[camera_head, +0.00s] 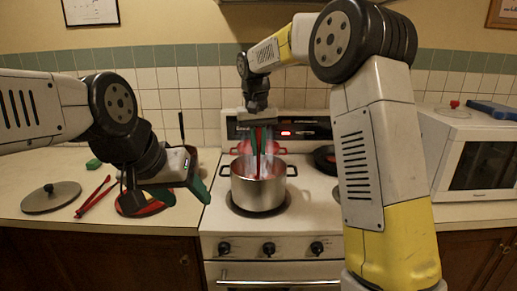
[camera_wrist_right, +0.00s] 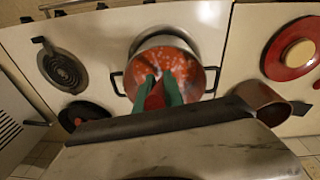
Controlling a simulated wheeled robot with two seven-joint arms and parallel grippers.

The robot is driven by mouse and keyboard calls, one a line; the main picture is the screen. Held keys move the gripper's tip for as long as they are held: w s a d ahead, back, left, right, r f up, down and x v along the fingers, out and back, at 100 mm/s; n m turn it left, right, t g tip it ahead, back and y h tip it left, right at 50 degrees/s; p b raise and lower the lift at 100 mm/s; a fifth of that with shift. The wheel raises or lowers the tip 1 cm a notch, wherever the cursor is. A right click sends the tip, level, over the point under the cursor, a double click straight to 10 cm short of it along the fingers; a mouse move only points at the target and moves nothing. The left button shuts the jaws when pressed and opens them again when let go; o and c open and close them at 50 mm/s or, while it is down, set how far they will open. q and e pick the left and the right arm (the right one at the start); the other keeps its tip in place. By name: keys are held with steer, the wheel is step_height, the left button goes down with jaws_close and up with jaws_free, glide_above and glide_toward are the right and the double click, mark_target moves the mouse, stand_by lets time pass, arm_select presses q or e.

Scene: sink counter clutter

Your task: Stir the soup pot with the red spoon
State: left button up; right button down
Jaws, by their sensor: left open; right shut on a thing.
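The soup pot (camera_head: 258,192) is a steel pot with two side handles, standing on the front part of the stove. In the right wrist view the pot (camera_wrist_right: 135,52) is filled with red, lumpy soup (camera_wrist_right: 172,60). My right gripper (camera_head: 258,140) is above the pot, pointing down, shut on the red spoon (camera_head: 258,160). In the right wrist view the red spoon (camera_wrist_right: 155,98) shows between the green fingers, and its lower end is hidden.
A red pot (camera_head: 277,150) stands behind the soup pot, and a black pan (camera_head: 325,158) is at the back right. Left of the stove are a round lid (camera_head: 50,197), red tongs (camera_head: 93,197) and a copper saucepan (camera_wrist_right: 265,103). A microwave (camera_head: 480,165) is at right.

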steer(key=s+r, duration=0.4)
steer(key=r, duration=0.7)
steer(key=shift+s+r, duration=0.25)
steer(key=shift+s, duration=0.15)
stand_by(0.7)
steer(key=shift+r, duration=2.5)
